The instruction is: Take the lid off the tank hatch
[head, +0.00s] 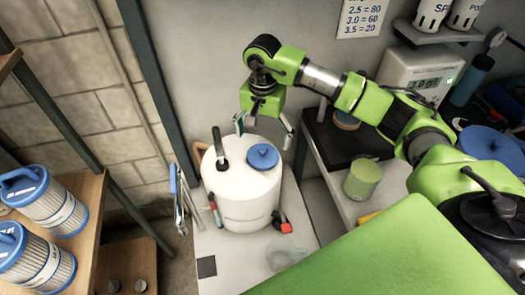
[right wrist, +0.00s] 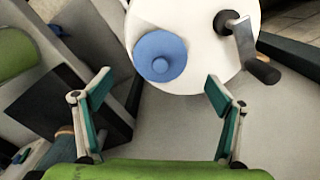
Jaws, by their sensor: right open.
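The white tank (head: 240,200) stands upright on a pale slab. The blue round lid (head: 263,156) sits on the right part of its top, over the hatch, which is hidden. In the right wrist view the lid (right wrist: 160,56) shows a small raised knob in its middle. My right gripper (head: 263,130) is open and empty above the tank top, with its fingers pointing down and spread apart. In the right wrist view the lid lies just beyond the gap between the fingertips (right wrist: 160,78), not between them. My left gripper is not in view.
A black handle (head: 219,146) stands up from the tank top, left of the lid. A red-handled valve (head: 284,227) is low on the tank's right. Filter cartridges (head: 45,200) stand at left.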

